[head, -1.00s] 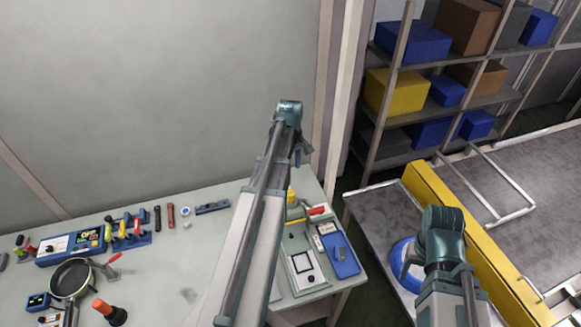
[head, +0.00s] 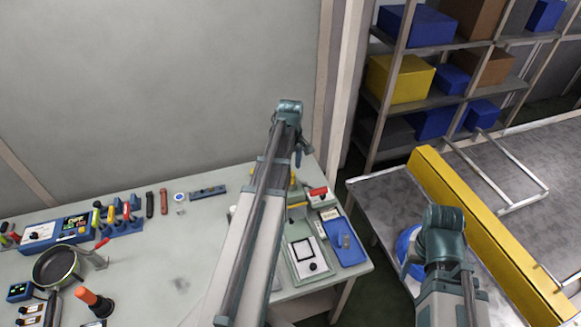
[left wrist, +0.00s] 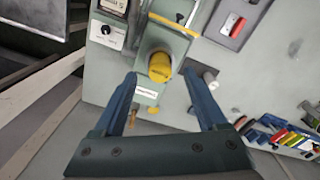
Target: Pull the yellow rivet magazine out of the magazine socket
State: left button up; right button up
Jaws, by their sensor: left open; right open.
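The yellow rivet magazine (left wrist: 160,67) is a round yellow piece standing in the magazine socket (left wrist: 150,88), a grey-green block on the bench, in the left wrist view. My left gripper (left wrist: 161,82) is open, its two blue fingers on either side of the magazine with gaps visible, so it is not gripped. In the head view my left arm covers most of this place; only a bit of yellow (head: 293,179) shows beside the arm. My right arm's end (head: 443,240) is at the right, over the side table; its fingers do not show clearly.
A panel with a dial (left wrist: 108,32) and a tray with a red-handled item (left wrist: 235,25) flank the socket. The bench also holds a pan (head: 57,267) and a tool rack (head: 122,222). A yellow beam (head: 480,230) runs along the conveyor at right.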

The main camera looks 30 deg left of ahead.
pick_arm(q)
notch_tip(320, 180, down, 4)
jog(key=shift+r+b, duration=0.2)
jog(key=shift+b, duration=1.05)
pick_arm(e)
notch_tip(320, 180, down, 4)
jog(key=shift+r, duration=0.25)
pick_arm(q)
grip_shut()
jog(key=shift+r, duration=0.15)
pick_arm(e)
jog(key=shift+r, duration=0.1)
